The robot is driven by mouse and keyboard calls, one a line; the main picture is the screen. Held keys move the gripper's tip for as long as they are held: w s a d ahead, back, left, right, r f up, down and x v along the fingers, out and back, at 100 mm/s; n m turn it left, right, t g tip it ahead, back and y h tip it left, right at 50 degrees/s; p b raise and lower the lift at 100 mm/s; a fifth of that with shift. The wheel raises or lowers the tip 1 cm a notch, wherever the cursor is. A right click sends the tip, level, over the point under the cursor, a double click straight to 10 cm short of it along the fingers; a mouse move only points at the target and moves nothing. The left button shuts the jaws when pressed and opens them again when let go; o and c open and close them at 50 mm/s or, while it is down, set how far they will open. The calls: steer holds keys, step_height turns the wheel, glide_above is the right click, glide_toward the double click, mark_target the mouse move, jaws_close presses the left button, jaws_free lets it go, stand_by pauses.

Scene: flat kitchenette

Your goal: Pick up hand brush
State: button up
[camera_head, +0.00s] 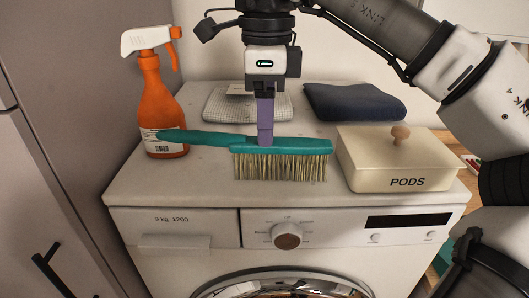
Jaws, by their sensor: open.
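The hand brush (281,163) lies on top of the washing machine (135,187). It has a teal handle pointing left and pale bristles that face the front edge. My gripper (265,140) points straight down at the brush's teal back, near where the handle meets the head. Its purple fingers overlap the far edge of the brush in this view. I see the fingers nearly edge-on, so the gap between them is hidden. The brush appears to rest on the machine top, and I cannot tell whether the fingers touch it.
An orange spray bottle (158,106) stands at the left, behind the handle's end. A cream PODS box (388,162) with a wooden knob sits close to the brush's right end. A light cloth (222,106) and a dark folded cloth (352,102) lie behind.

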mark_target(243, 151)
steer(key=f, duration=0.3)
steer(key=f+p, duration=0.1)
steer(key=shift+w+d+f, duration=0.25)
steer(key=shift+f, duration=0.4)
steer(key=c, duration=1.2)
